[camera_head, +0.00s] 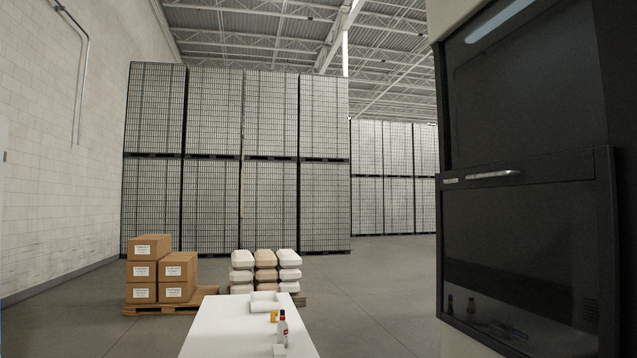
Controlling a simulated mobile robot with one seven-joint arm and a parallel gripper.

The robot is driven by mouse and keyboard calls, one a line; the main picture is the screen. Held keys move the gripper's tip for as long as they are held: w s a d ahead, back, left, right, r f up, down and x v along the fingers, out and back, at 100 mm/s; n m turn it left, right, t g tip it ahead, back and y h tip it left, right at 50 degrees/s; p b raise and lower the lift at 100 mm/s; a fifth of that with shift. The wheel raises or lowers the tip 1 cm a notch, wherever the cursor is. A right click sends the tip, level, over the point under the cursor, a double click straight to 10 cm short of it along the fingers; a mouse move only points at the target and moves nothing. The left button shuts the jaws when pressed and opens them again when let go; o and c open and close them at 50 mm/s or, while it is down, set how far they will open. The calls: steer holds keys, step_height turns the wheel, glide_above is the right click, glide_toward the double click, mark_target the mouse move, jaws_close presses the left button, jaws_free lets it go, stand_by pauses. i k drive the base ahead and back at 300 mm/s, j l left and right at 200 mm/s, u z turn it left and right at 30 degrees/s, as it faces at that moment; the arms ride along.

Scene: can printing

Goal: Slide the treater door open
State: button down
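The treater stands close at the right edge, a tall machine with a pale housing (455,18) and a dark, glossy front. Its front shows an upper dark panel (530,95) and a lower dark framed panel (525,245). I take the lower panel for the door; it covers the lower part of the front. A silver horizontal handle (494,174) sits along its top rail, with a shorter bright piece (450,181) to its left. I cannot tell how far the door is open. My gripper is not in view, and nothing is seen touching the handle.
A white table (225,330) at bottom centre holds a white tray (265,303), a bottle (283,327) and a yellow item (274,316). Boxes (149,247) on a pallet and stacked sacks (265,275) stand behind. The floor (380,290) between table and treater is clear.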

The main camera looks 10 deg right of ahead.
mark_target(528, 253)
steer(key=i+j+z, duration=0.15)
steer(key=i, duration=0.4)
steer(key=i+j+z, duration=0.1)
steer(key=i, duration=0.45)
